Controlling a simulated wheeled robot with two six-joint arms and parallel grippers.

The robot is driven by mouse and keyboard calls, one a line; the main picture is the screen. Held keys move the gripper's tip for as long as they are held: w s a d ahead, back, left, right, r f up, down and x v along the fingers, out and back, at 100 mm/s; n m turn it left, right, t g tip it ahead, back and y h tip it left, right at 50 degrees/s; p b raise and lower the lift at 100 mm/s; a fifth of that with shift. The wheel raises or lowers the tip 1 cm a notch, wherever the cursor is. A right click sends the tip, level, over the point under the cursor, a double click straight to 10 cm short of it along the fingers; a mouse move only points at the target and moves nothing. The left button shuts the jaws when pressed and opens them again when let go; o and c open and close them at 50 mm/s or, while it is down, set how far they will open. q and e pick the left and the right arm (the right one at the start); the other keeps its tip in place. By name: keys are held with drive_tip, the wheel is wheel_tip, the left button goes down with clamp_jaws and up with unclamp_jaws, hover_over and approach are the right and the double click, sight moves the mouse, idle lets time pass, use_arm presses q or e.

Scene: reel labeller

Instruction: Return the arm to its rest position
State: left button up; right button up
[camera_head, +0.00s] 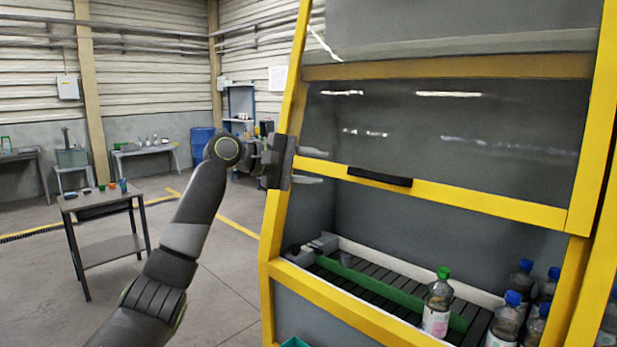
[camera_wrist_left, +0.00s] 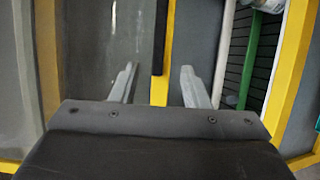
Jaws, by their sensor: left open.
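My left arm (camera_head: 195,215) comes in from the lower left and is raised and bent. Its gripper (camera_head: 325,168) is at the left side of the yellow-framed cabinet, left of the black handle (camera_head: 380,177). I cannot tell how far the fingers are from the bar. My right gripper is not in view.
The cabinet's glass sash (camera_head: 450,130) is partly raised above a conveyor (camera_head: 380,285). A green-capped bottle (camera_head: 438,305) stands at the conveyor; several blue-capped bottles (camera_head: 505,320) stand to the right. A small table (camera_head: 105,200) stands at left. Open floor lies between.

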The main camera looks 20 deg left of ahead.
use_arm(q)
drive_tip(key=shift+s+a+r, duration=0.15)
drive_tip(key=shift+s+a, duration=0.15)
drive_tip(key=shift+s, duration=0.05)
idle(0.3)
